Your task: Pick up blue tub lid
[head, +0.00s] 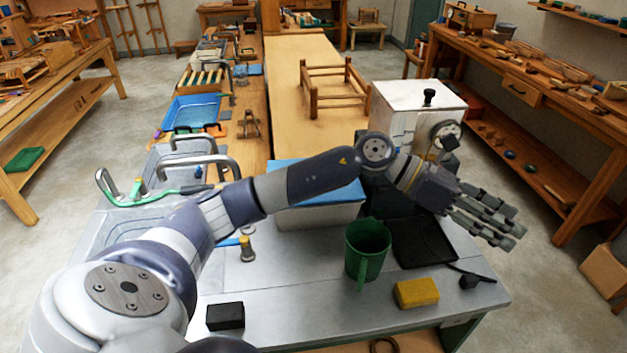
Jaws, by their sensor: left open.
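The blue tub lid (290,172) lies on top of a pale grey tub (320,215) on the metal worktop. My left forearm crosses in front of the lid and hides much of it. My left gripper (497,222) is to the right of the lid, well apart from it, above the right edge of the worktop. Its fingers are spread and hold nothing. My right gripper does not show.
A green mug (367,249), a yellow sponge (417,292) and a black block (225,316) stand on the worktop (300,290). A black tray (428,247) lies under my left wrist. A white box (408,104) with a black knob stands behind it.

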